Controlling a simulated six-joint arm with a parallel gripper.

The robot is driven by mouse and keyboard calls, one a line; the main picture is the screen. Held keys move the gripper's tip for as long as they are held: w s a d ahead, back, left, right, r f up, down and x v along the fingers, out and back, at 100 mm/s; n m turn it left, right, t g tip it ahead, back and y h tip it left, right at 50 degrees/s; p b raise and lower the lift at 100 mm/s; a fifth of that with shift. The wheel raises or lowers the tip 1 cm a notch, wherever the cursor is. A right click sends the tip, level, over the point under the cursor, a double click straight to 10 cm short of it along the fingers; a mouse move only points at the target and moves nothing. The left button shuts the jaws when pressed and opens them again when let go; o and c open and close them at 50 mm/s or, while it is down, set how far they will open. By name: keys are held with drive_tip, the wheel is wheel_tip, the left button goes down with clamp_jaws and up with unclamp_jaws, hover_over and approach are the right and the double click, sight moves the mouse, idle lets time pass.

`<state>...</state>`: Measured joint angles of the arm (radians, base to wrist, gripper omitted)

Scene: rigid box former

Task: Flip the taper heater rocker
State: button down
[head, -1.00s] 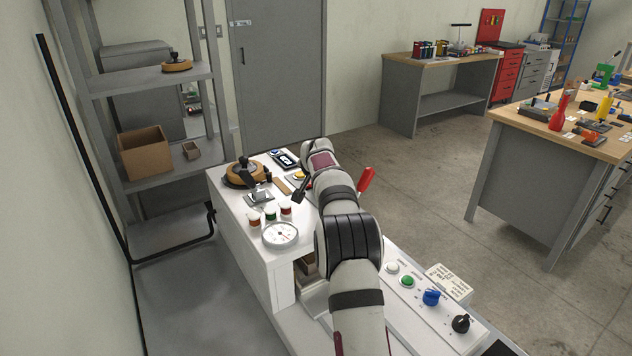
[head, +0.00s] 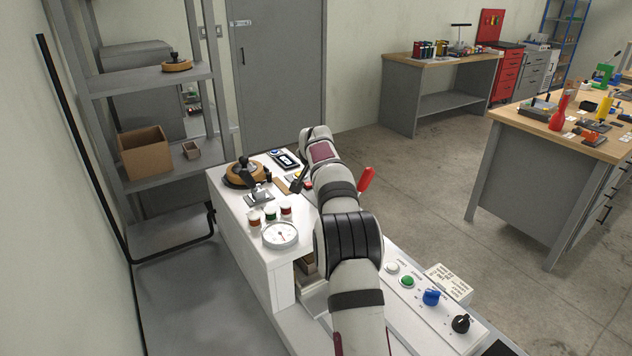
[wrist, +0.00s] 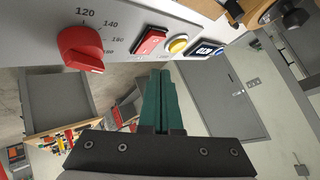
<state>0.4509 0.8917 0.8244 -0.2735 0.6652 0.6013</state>
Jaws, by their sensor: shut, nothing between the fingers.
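A red rocker switch (wrist: 151,41) in a dark frame sits on the pale panel in the wrist view, between a red dial knob and a yellow button. Its label is not readable, and I cannot tell which way it is tipped. My gripper (wrist: 160,74) shows there as two dark green fingers pressed together and empty. The fingertips appear just below the rocker in the picture, with a gap to it.
The red knob (wrist: 82,47) has temperature marks beside it. The yellow button (wrist: 178,45) and a dark display (wrist: 206,49) are right of the rocker.

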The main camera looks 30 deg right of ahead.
drive_tip(key=r, duration=0.4)
drive_tip(key=shift+a, duration=0.25)
drive_tip(key=s+a+n+g+y, duration=0.4)
drive_tip(key=s+a, duration=1.8)
drive_tip(key=a, duration=0.2)
drive_tip(key=s+a+f+n+g+y, duration=0.1)
drive_tip(key=s+a+f, duration=0.2)
drive_tip(key=s, duration=0.6)
drive_tip(key=s+a+f+n+g, duration=0.1)
drive_tip(key=s+a+f+g, duration=0.1)
drive_tip(key=s, duration=0.7)
drive_tip(key=s+a+f+n+g+y, duration=0.1)
drive_tip(key=s+a+f, duration=0.3)
drive_tip(key=s, duration=0.6)
drive_tip(key=shift+a+n+g+y, duration=0.3)
drive_tip(key=shift+a+n, duration=0.1)
drive_tip(key=shift+a, duration=0.5)
